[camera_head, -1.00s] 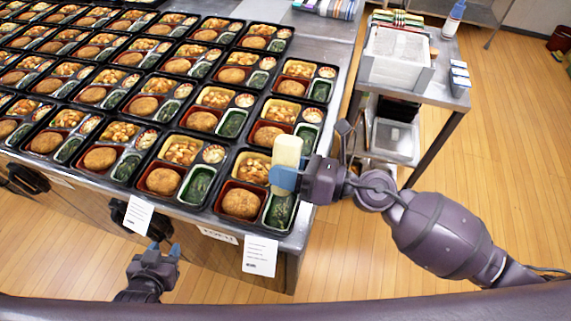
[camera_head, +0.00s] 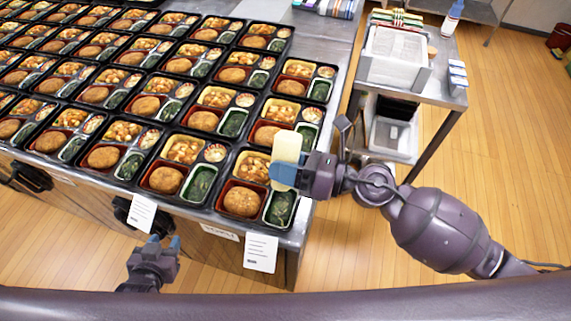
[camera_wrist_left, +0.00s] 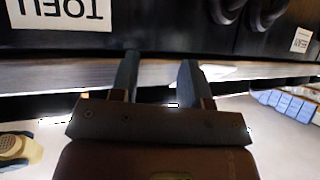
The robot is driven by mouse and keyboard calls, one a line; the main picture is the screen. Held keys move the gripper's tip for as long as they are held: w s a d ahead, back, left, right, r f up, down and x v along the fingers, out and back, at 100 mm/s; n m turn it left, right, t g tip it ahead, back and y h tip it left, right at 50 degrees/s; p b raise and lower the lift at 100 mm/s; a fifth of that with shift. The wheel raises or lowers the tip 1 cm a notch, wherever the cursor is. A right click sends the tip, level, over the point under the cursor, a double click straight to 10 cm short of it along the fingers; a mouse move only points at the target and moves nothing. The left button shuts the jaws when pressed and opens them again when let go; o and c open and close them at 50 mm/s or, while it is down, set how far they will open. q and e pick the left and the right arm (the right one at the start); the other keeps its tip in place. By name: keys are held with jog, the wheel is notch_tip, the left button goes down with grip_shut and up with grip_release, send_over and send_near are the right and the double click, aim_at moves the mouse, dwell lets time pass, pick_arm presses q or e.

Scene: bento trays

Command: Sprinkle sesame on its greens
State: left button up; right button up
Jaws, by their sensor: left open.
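A pale cream sesame shaker (camera_head: 286,148) is in my right gripper (camera_head: 284,173), whose blue fingers are shut on it. It is held above the front right bento tray (camera_head: 258,228), slightly tilted. The dark greens (camera_head: 279,208) of that tray lie in the compartment just below my right gripper. Whether any sesame lies on them is too small to tell. My left gripper (camera_head: 163,243) is open and empty, low in front of the table edge. In the left wrist view its two fingers (camera_wrist_left: 157,80) stand apart with nothing between them.
Rows of filled bento trays cover the table (camera_head: 330,130) to the left and back. Paper labels (camera_head: 261,253) hang on its front. A side cart (camera_head: 452,98) with a white container (camera_head: 397,54) and a bottle (camera_head: 453,18) stands at the right, with open floor beyond.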

aim_at(288, 152)
pick_arm(q)
jog(key=shift+s, duration=0.1)
pick_arm(e)
jog(key=shift+r+p, duration=0.45)
jog(key=shift+r, duration=0.2)
notch_tip(288, 152, up, 3)
jog(key=p, duration=0.3)
jog(key=shift+r+p, duration=1.2)
jog(key=shift+r, duration=0.2)
pick_arm(q)
jog(key=shift+g, duration=0.3)
jog(key=r, duration=0.2)
jog(key=s+r, duration=0.1)
jog(key=r, duration=0.1)
jog(key=shift+s+a+r, duration=0.15)
jog(key=shift+s+r, duration=0.05)
